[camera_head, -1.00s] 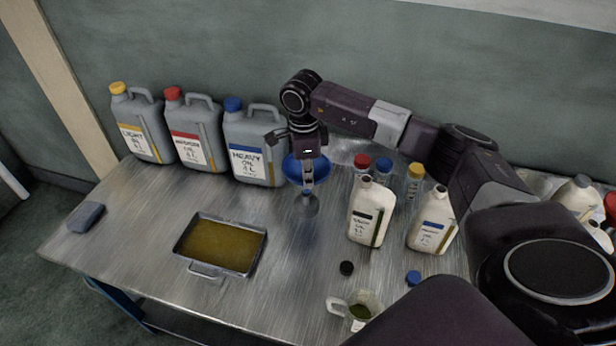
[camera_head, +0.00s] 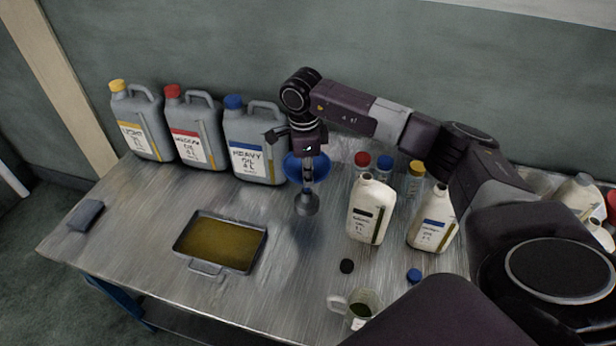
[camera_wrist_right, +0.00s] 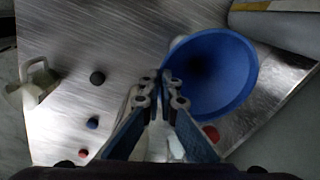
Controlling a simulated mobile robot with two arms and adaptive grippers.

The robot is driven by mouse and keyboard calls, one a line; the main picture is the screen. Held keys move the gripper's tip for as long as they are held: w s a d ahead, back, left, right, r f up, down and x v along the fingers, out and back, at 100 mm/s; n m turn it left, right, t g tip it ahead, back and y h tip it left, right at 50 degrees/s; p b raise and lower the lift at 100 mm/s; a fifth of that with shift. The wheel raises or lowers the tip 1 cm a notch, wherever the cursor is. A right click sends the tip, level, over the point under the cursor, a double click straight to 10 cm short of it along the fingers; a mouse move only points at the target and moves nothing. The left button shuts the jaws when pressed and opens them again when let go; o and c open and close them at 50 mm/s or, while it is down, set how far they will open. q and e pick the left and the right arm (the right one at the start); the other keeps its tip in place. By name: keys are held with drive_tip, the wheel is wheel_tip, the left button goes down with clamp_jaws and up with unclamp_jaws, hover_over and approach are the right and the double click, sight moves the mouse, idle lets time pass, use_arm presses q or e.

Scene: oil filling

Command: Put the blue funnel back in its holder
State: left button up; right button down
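The blue funnel (camera_head: 293,168) is above the back middle of the table in the head view, partly behind my right gripper (camera_head: 308,178). In the right wrist view the blue funnel (camera_wrist_right: 215,72) has its wide mouth facing the camera. My right gripper (camera_wrist_right: 165,78) is closed with its fingertips at the funnel's left rim and appears to pinch it. A small grey metal piece (camera_head: 307,204) shows just below the fingers and may be the holder; whether the funnel's spout touches it is hidden. My left gripper is not in view.
Grey oil jugs (camera_head: 255,145) stand to the left, and white bottles (camera_head: 371,212) with several capped bottles stand to the right. An oil-filled tray (camera_head: 205,265), loose caps (camera_head: 346,266) and a measuring jug (camera_head: 358,305) are in front. The table between tray and bottles is clear.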

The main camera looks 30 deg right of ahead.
drive_tip(key=shift+f, duration=0.15)
drive_tip(key=shift+f+b, duration=0.6)
drive_tip(key=shift+f, duration=0.25)
drive_tip(key=shift+f+b, duration=0.5)
drive_tip(key=shift+b, duration=0.1)
drive_tip(key=shift+f, duration=0.15)
drive_tip(key=c, duration=2.1)
unclamp_jaws()
drive_tip(key=r, duration=1.2)
drive_tip(key=shift+s+a, duration=0.1)
drive_tip(key=shift+a, duration=0.3)
